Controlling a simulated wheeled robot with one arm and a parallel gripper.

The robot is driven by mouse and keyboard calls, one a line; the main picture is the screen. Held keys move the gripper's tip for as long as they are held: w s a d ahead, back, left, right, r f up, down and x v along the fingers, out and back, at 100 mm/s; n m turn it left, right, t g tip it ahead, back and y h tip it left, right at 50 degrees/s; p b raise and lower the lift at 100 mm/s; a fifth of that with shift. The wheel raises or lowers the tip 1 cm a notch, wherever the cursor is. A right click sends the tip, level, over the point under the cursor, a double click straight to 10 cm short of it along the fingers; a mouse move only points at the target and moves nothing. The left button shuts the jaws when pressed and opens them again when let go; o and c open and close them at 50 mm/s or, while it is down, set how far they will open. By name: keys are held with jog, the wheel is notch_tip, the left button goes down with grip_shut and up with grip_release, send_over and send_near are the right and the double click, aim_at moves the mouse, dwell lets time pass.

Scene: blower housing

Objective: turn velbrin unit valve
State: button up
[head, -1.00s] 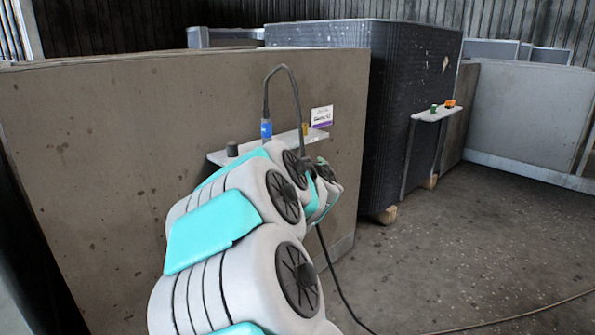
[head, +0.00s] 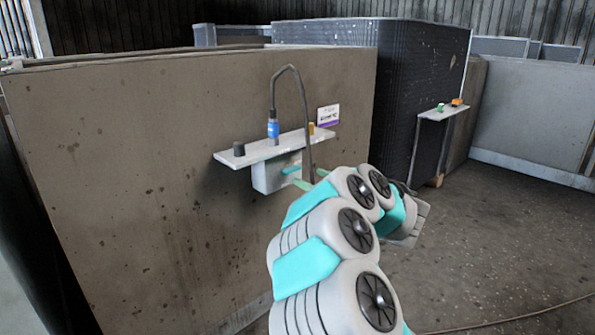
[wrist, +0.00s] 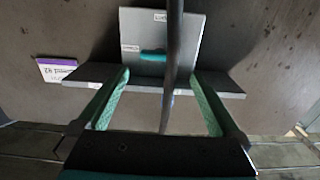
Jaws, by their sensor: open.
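The valve's teal handle (wrist: 153,55) lies across the face of a grey box (wrist: 185,35) in the wrist view, with small labels near it. In the head view the box (head: 268,178) hangs under a wall shelf, and the teal handle (head: 291,170) is partly visible. My gripper (wrist: 159,76) is open, with its two green fingers apart. They point toward the box, one on each side of the handle in the picture; the remaining distance is unclear. A dark cable (wrist: 172,60) runs between the fingers and covers part of the handle. No contact is visible.
The shelf (head: 245,156) carries a black knob (head: 239,149), a blue connector (head: 273,128) with the looping cable, and a yellow piece (head: 311,128). A purple-white card (head: 328,115) is on the wall behind. Another shelf (head: 437,114) stands further right. Floor at right is clear.

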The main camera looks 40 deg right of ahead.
aim_at(294, 169)
jog(key=w, duration=0.7)
jog(key=shift+w+a+b, duration=0.25)
jog(key=shift+b, duration=0.1)
jog(key=c, duration=1.1)
jog(key=shift+c, duration=0.2)
